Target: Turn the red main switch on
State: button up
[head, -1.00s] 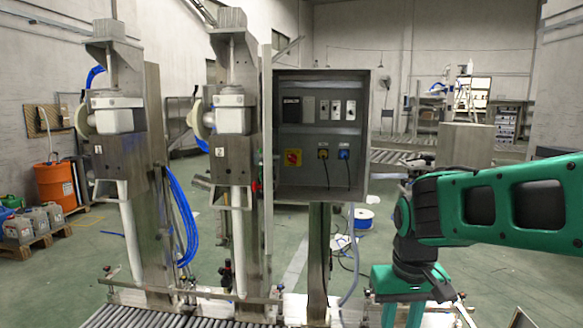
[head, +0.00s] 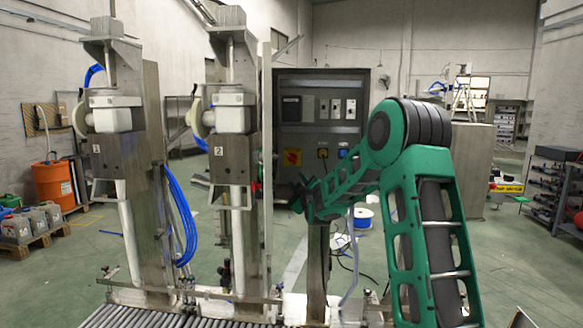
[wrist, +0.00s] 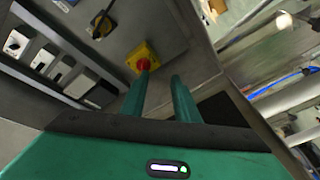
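The red main switch (head: 291,157) is a red rotary knob on a yellow square plate, low on the left of the grey control cabinet's front (head: 320,136). In the wrist view the red switch (wrist: 143,65) shows just beyond the tip of the left finger, with its yellow plate (wrist: 150,49) behind. My gripper (wrist: 161,77) is open and empty, its two green fingers apart. In the head view my gripper (head: 300,195) is just below the switch, in front of the cabinet's lower edge. Whether a finger touches the knob I cannot tell, nor the knob's turn position.
White switches (head: 336,109) sit above. A steel column (head: 232,180) with a filling head stands left of the cabinet. A roller conveyor (head: 140,316) runs along the front.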

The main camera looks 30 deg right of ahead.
aim_at(293, 161)
jog(key=w+d+r, duration=0.1)
jog(key=w, duration=0.3)
jog(key=w+d+r+t+h, duration=0.1)
jog(key=w+d+r, duration=0.1)
jog(key=w, duration=0.2)
jog(key=w+d+r+t, duration=0.1)
jog(key=w, duration=0.2)
jog(key=shift+w+d+r, duration=0.2)
jog(key=shift+w+r, duration=0.15)
jog(key=shift+w, duration=0.05)
grip_shut()
